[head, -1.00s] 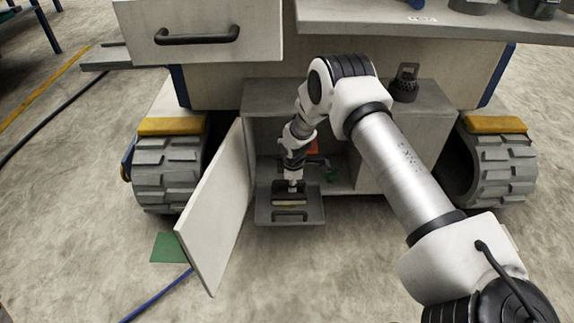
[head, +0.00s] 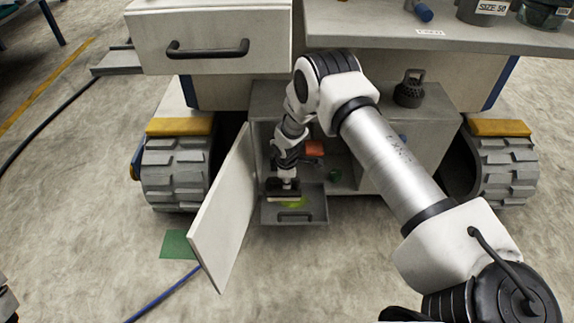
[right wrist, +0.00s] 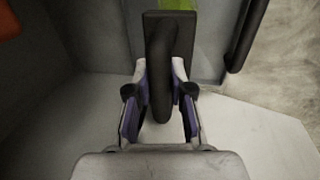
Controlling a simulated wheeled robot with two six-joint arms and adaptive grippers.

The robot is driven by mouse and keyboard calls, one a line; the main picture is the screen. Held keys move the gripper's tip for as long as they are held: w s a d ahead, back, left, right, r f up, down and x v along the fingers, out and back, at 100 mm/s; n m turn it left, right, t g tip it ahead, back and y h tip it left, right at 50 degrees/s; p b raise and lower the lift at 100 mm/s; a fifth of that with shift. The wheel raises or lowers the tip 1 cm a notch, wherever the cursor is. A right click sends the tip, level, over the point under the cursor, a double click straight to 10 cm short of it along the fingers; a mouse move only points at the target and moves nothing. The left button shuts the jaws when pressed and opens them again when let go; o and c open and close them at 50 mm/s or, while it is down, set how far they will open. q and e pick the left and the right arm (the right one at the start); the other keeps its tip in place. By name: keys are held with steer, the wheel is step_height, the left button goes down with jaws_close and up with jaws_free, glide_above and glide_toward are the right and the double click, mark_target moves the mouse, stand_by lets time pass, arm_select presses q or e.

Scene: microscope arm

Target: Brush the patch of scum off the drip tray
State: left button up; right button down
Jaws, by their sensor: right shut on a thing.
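The drip tray (head: 318,212) is a grey pulled-out tray with a dark front handle, low in the open cabinet under the bench. A yellow-green patch of scum (head: 296,202) shows on it, partly hidden by the brush. It also shows at the top edge of the right wrist view (right wrist: 178,4). My right gripper (head: 285,176) is shut on the dark handle of the brush (right wrist: 183,38) and holds it handle-up over the tray's left side. The brush block (head: 282,190) is low at the tray; I cannot tell whether its bristles touch. My left gripper is not in view.
The open cabinet door (head: 225,210) stands just left of the tray. Orange (head: 314,148) and green (head: 335,175) items sit inside the cabinet (head: 262,100). A green mat (head: 176,244) and blue cable (head: 165,292) lie on the floor.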

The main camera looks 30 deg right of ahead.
steer(key=shift+r+p, duration=1.7)
steer(key=shift+r, duration=0.5)
